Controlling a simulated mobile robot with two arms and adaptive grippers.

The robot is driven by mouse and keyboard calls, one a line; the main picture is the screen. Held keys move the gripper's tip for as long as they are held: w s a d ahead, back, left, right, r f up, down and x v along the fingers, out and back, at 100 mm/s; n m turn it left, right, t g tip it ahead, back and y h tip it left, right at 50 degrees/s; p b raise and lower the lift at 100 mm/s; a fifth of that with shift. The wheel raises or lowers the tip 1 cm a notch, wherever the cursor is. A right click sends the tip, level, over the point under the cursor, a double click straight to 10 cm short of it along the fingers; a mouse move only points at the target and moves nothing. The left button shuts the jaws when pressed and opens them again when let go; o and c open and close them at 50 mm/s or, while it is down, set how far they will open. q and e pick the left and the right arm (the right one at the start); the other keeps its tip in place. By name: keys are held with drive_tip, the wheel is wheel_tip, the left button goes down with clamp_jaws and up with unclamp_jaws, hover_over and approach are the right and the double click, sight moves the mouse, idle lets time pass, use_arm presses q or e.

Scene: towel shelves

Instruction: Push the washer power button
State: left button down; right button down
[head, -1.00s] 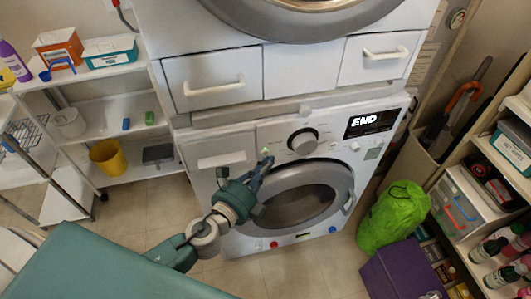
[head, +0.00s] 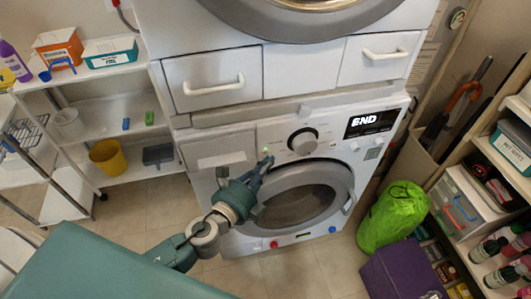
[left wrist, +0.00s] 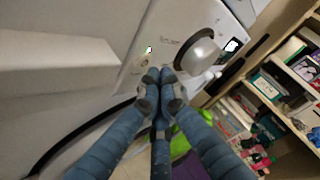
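The white washer (head: 245,190) stands under a second machine and its display (head: 372,124) reads "END". On its control panel, a small green-lit power button (head: 264,150) sits left of the large dial (head: 303,141). In the left wrist view the button (left wrist: 149,50) glows just beyond the fingertips, with the dial (left wrist: 196,52) to its right. My left gripper (head: 267,162) is shut and empty, its fingertips (left wrist: 160,76) together just below the button. A small gap seems to show; contact is not visible. My right gripper is not in view.
The washer's round door (head: 300,200) lies below the panel. White shelves (head: 130,105) stand left, with a yellow bucket (head: 108,157). A green bag (head: 393,217) and purple box (head: 400,272) stand right, beside stocked shelving (head: 465,225). Floor is open in front of the washer.

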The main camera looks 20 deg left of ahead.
use_arm(q)
drive_tip(key=shift+w+a, duration=0.25)
drive_tip(key=shift+w, duration=0.15)
drive_tip(key=shift+w+a, duration=0.1)
idle(0.4)
drive_tip(key=shift+s+d, duration=0.35)
drive_tip(key=shift+s, duration=0.15)
drive_tip(key=s+d+b, duration=0.1)
drive_tip(key=s+d, duration=0.2)
drive_tip(key=s, duration=0.2)
drive_tip(key=shift+d, duration=0.2)
idle(0.3)
idle(0.4)
